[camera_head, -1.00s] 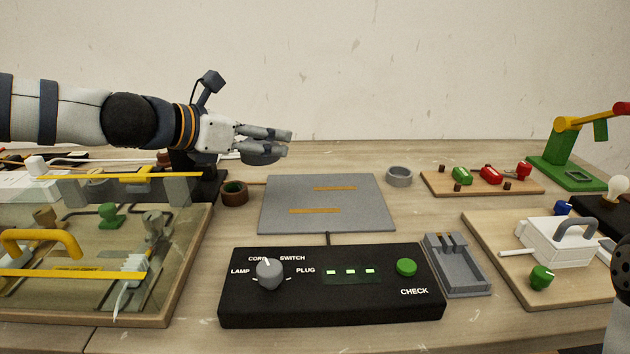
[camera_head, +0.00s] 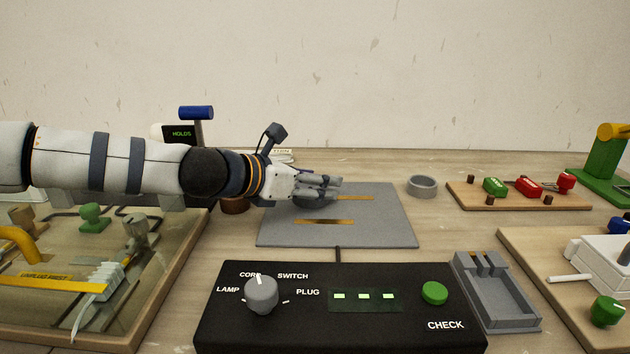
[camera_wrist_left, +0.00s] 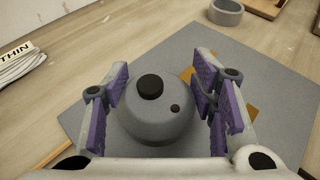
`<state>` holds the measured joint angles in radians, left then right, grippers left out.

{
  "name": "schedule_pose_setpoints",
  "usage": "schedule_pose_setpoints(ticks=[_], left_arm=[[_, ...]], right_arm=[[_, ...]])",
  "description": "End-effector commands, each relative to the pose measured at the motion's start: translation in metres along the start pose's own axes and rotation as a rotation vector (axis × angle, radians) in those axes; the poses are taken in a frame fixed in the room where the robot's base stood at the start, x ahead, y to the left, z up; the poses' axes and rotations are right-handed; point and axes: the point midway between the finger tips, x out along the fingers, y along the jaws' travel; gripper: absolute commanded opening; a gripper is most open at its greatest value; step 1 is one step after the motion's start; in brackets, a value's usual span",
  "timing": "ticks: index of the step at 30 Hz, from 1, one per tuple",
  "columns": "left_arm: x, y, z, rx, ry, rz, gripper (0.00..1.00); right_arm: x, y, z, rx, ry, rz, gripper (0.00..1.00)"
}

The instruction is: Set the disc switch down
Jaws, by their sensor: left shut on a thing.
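The disc switch (camera_wrist_left: 157,112) is a round grey disc with a black button and a small dark hole on its top, seen in the left wrist view. My left gripper (camera_wrist_left: 160,105) has its purple-padded fingers on either side of it and is shut on it. In the head view my left gripper (camera_head: 332,190) is over the back left part of the grey plate (camera_head: 385,225), and its fingers hide most of the disc switch (camera_head: 307,202). The disc is at or just above the plate; I cannot tell if it touches. My right gripper is not in view.
A black check box (camera_head: 320,320) with a dial and green button stands in front of the plate. A grey ring (camera_head: 422,186) lies behind right, and a grey holder (camera_head: 496,290) stands front right. A glass-topped case (camera_head: 150,265) is at left. The plate's right half is clear.

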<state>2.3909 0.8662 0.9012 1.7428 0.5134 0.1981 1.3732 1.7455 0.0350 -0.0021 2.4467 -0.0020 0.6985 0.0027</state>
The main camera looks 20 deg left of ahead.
Motion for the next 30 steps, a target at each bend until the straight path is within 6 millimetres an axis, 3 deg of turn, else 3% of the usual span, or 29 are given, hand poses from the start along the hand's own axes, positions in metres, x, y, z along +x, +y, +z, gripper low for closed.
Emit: schedule_pose_setpoints(ticks=[1,2,4,16,20,25,30], left_arm=[[0.002,0.0,-0.004,-0.002,0.003,-0.001,0.23],[0.001,0.0,-0.003,-0.001,0.003,-0.001,0.58],[0.001,0.0,-0.003,-0.001,0.002,-0.001,0.72],[-0.007,0.001,0.004,0.0,-0.002,0.001,0.72],[-0.037,0.001,0.008,0.0,-0.008,0.002,0.72],[-0.088,0.0,0.014,0.005,-0.015,0.005,0.72],[-0.115,0.0,0.011,0.005,-0.011,0.002,0.72]], right_arm=[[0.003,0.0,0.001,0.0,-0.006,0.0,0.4],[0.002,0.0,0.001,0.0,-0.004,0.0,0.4],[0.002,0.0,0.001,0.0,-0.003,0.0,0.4],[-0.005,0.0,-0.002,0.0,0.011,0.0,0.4],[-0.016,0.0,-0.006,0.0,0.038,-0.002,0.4],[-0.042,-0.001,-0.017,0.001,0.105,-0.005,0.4],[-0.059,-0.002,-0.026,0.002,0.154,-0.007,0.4]])
